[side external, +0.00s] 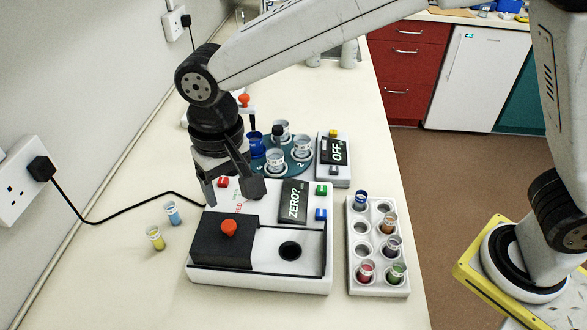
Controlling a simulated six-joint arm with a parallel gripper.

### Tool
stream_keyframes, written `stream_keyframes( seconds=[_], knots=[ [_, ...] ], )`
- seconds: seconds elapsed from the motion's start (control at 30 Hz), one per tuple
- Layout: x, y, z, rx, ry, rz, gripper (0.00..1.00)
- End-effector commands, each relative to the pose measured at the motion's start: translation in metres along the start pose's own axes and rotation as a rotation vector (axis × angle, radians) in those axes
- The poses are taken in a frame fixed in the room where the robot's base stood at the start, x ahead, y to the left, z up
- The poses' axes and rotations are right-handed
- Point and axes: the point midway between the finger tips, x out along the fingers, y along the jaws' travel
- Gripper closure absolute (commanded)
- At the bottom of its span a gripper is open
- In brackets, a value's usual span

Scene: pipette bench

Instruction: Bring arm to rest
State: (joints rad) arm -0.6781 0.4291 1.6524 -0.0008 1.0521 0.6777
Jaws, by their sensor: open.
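My gripper (234,196) is open and points down. Its fingers hang over the back left part of a white instrument (258,281), with nothing visible between them. The height of the fingertips above the instrument is hard to tell. My arm reaches in from the right across the top of the picture. The instrument has a tilted display (293,202) reading "ZERO?", a black cover (222,248) with an orange knob (229,228), and a tray with a dark round spot. The fingers hide part of its rear panel.
A white rack (379,289) with several coloured vials stands right of the instrument. Behind are a teal round carousel (294,170) with cups and a device (333,178) reading "OFF". A blue vial (173,214) and a yellow vial (155,238) stand left, near a black cable (110,216).

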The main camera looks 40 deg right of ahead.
Motion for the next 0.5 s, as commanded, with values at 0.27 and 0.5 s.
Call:
stream_keyframes(
  seconds=[0.27, 0.5],
  knots=[
    [0.015, 0.069, -0.009, 0.01, 0.035, -0.02, 0.28],
    [0.037, 0.155, 0.0, 0.01, 0.093, -0.034, 0.28]
  ],
)
